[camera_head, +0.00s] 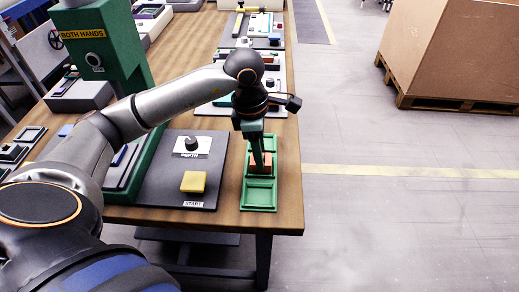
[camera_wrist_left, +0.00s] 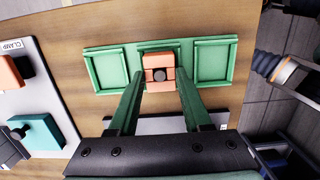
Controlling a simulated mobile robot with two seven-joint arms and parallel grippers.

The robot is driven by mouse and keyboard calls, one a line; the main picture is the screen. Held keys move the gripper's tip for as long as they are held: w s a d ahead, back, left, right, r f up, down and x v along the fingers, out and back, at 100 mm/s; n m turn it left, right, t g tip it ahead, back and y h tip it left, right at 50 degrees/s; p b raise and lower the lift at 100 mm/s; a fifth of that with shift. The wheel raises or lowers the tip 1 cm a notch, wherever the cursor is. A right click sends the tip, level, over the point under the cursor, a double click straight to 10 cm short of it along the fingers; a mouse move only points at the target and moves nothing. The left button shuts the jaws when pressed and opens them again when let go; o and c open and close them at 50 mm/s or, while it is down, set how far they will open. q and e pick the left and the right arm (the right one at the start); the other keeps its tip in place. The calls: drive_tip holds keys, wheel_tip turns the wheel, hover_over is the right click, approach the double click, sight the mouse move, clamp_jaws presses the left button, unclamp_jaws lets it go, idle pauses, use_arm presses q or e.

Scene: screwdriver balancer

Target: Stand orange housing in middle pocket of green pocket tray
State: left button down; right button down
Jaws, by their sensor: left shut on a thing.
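The green pocket tray (camera_head: 260,196) lies near the right edge of the bench, its three pockets in a row. It also shows in the left wrist view (camera_wrist_left: 215,62), with both outer pockets empty. My left gripper (camera_head: 258,155) points down over the middle of the tray. In the left wrist view, its two green fingers (camera_wrist_left: 160,82) are shut on the orange housing (camera_wrist_left: 159,62), one on each side. The housing (camera_head: 266,163) is at the middle pocket and looks upright. I cannot tell whether its base touches the pocket floor. My right gripper is not in view.
A grey panel with a yellow START button (camera_head: 193,182) and a black DEPTH knob (camera_head: 192,144) lies left of the tray. A green press column (camera_head: 100,45) stands behind it. The bench edge is close on the tray's right, with open floor beyond.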

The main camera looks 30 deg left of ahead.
use_arm(q)
drive_tip(key=shift+f, duration=0.15)
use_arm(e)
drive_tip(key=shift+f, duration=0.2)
use_arm(q)
drive_tip(key=shift+c, duration=1.3)
unclamp_jaws()
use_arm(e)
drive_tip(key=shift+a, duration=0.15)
use_arm(q)
drive_tip(key=shift+r, duration=0.2)
wheel_tip(320, 180, up, 12)
drive_tip(key=a+p, duration=0.1)
drive_tip(key=shift+s+a, duration=0.15)
drive_tip(key=shift+s, duration=0.25)
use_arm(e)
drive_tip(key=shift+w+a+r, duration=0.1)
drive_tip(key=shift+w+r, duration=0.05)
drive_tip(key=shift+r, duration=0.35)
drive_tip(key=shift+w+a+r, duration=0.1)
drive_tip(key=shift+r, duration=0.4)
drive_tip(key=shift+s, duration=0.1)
